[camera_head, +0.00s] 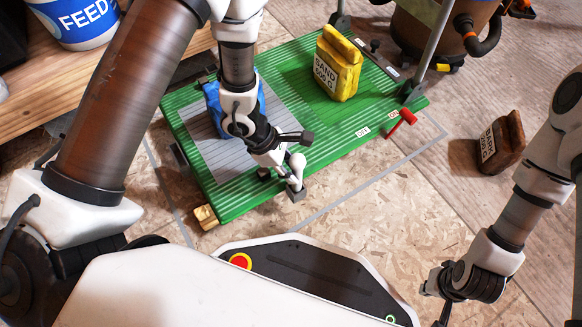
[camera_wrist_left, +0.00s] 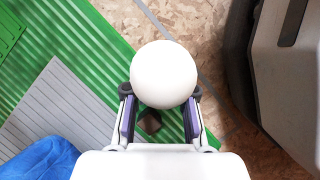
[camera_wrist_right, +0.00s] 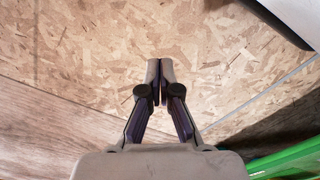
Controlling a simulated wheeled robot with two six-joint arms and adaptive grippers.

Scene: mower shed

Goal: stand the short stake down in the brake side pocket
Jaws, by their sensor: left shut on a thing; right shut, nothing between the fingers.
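My left gripper (camera_head: 283,157) is shut on the short stake (camera_head: 297,174), a white piece with a round knob and a dark lower end. It holds the stake over the near long edge of the green platform (camera_head: 335,155). In the left wrist view the knob (camera_wrist_left: 165,74) is between the fingers, with a dark block (camera_wrist_left: 150,122) showing below it. The red brake lever (camera_head: 403,122) is at the platform's right corner, near small white labels; I cannot make out a pocket clearly there. My right gripper (camera_head: 442,308) is shut and empty over bare floor.
A yellow sand bag (camera_head: 339,64) stands on the platform, and a blue bag (camera_head: 213,108) is partly hidden behind my left arm on a grey mat (camera_head: 215,155). Grey upright posts (camera_head: 428,50) rise at the platform's right end.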

